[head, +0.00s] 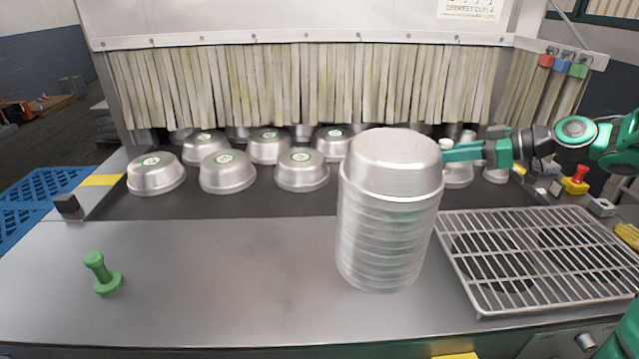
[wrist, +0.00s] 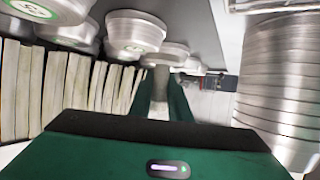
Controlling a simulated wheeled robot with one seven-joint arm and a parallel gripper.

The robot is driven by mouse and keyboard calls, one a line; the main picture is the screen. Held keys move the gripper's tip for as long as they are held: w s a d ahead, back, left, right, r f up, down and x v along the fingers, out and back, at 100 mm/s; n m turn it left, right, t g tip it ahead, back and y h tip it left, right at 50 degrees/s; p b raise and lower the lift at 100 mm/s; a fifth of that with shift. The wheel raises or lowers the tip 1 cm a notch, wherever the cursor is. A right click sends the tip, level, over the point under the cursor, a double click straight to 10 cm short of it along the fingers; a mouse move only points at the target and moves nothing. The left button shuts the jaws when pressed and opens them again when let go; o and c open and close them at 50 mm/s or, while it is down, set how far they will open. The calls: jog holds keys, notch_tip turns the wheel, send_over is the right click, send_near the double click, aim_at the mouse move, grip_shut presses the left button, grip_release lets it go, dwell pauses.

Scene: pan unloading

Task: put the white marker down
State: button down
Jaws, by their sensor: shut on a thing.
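My gripper (head: 458,151) reaches in from the right, behind the tall stack of pans (head: 390,220), with its green fingers over the dark belt. It is shut on the white marker (head: 447,143); only the pale top shows clearly beside the stack's upper right edge. In the wrist view a pale piece of the marker (wrist: 159,84) shows between the green fingers (wrist: 162,100). Its lower part is hidden, so I cannot tell whether it touches the belt. A green marker (head: 101,272) stands upright on the metal table at the left.
Several upturned pans with round green-and-white labels (head: 228,172) sit on the dark belt (head: 330,205) before a strip curtain (head: 300,90). A wire rack (head: 540,255) lies at the right. A red button (head: 578,174) is beyond it. The table's middle left (head: 210,270) is clear.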

jog(key=w+a+n+g+y, duration=0.1)
jog(key=w+a+n+g, duration=0.2)
jog(key=a, duration=1.8)
jog(key=n+g+y, duration=0.1)
jog(key=n+g, duration=0.1)
send_over(278, 208)
jog(key=f, duration=0.2)
notch_tip(278, 208, down, 9)
jog(key=shift+s+f, duration=0.1)
jog(key=shift+f, duration=0.05)
jog(key=c, duration=1.6)
grip_release()
jog(key=shift+f, duration=0.1)
jog(key=shift+c, duration=0.2)
jog(key=v, duration=1.2)
